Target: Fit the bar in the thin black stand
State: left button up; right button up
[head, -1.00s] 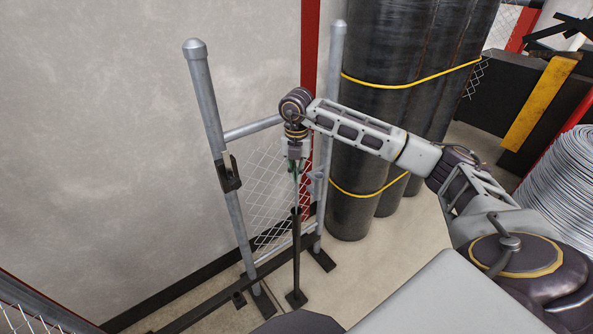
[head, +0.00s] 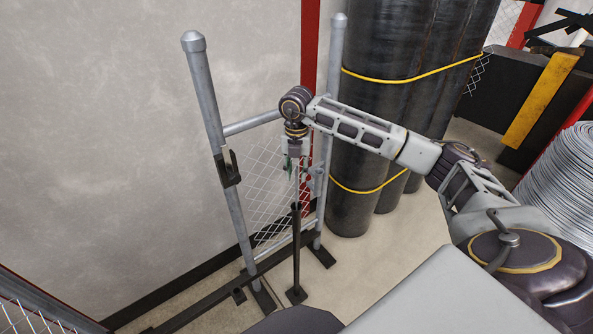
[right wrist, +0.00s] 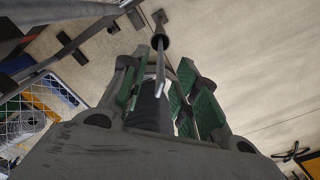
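The thin black stand (head: 296,250) is upright on a small base on the floor, in front of the fence frame. The slim light bar (head: 297,187) rises upright from the stand's top, its lower end inside it. The bar also shows in the right wrist view (right wrist: 160,68), running into the stand's dark round top (right wrist: 160,41). My right gripper (head: 296,167) is above the stand, around the bar's upper part. Its green-padded fingers (right wrist: 158,88) are spread, with the bar standing between them. How deep the bar sits is hidden. My left gripper is not in view.
A grey post frame (head: 214,120) with chain-link mesh (head: 268,190) stands just behind the stand, against the wall. Tall dark rolls (head: 350,130) stand right of it. A wire coil (head: 565,180) is at the far right. Floor right of the stand is clear.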

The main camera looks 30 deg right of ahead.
notch_tip(320, 180, up, 12)
dwell(1.0)
jog(key=shift+a+f, duration=0.1)
dwell(0.8)
